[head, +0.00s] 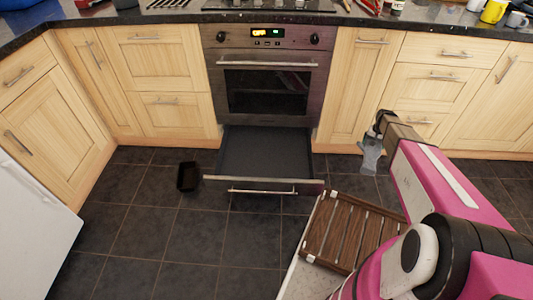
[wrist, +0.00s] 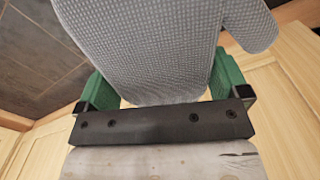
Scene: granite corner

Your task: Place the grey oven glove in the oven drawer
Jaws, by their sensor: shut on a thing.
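The grey oven glove (wrist: 165,45) has a quilted surface and sits between the green fingers of my gripper (wrist: 160,88) in the wrist view. The fingers are shut on it. In the head view the glove (head: 370,156) hangs below my gripper (head: 380,126), in front of the cabinets right of the oven. The oven drawer (head: 262,187), below the oven door, is pulled out. Its dark inside looks empty. The glove is to the right of the drawer and apart from it.
The oven (head: 268,85) has its door shut. A small black box (head: 187,177) lies on the tiles left of the drawer. A brown slatted crate (head: 345,232) is in front of the drawer's right end. Tiled floor (head: 150,225) is clear at the front left.

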